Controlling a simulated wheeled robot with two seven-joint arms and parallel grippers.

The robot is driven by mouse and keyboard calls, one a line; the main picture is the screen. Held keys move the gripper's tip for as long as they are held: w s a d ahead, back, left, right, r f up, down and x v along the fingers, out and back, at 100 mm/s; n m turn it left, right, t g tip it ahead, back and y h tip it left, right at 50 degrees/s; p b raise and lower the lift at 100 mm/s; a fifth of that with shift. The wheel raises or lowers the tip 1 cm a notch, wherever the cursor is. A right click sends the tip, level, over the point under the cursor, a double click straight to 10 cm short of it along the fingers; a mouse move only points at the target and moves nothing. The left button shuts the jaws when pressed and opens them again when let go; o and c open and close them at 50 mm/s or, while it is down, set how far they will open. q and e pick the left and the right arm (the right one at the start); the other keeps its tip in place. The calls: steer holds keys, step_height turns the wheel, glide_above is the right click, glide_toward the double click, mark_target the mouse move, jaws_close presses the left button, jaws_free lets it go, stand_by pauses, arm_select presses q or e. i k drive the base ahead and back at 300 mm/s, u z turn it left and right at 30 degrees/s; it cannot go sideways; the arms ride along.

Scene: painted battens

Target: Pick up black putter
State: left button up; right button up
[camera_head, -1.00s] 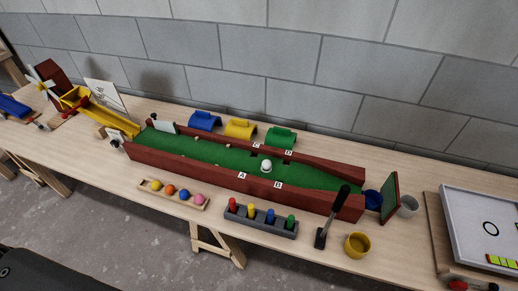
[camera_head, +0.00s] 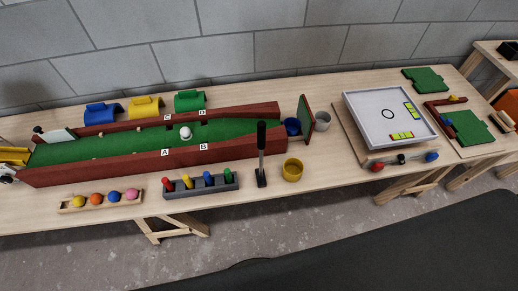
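The black putter (camera_head: 262,156) stands upright near the front edge of the table, just in front of the right end of the red-walled green putting lane (camera_head: 112,145). Its thick handle points up and its small head rests at the table top. It stands between the grey peg rack and the yellow cup. A white ball (camera_head: 185,133) sits on the green lane. Neither of my grippers is in view.
A grey rack (camera_head: 200,190) with coloured pegs is left of the putter, a yellow cup (camera_head: 292,170) right. A tray of coloured balls (camera_head: 101,201) lies further left. A white board (camera_head: 390,118) stands at right. Bare table (camera_head: 335,165) lies right of the cup.

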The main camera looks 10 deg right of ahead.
mark_target(261, 178)
steer(key=z, duration=1.3)
steer(key=k, duration=0.9)
steer(key=u, duration=1.8)
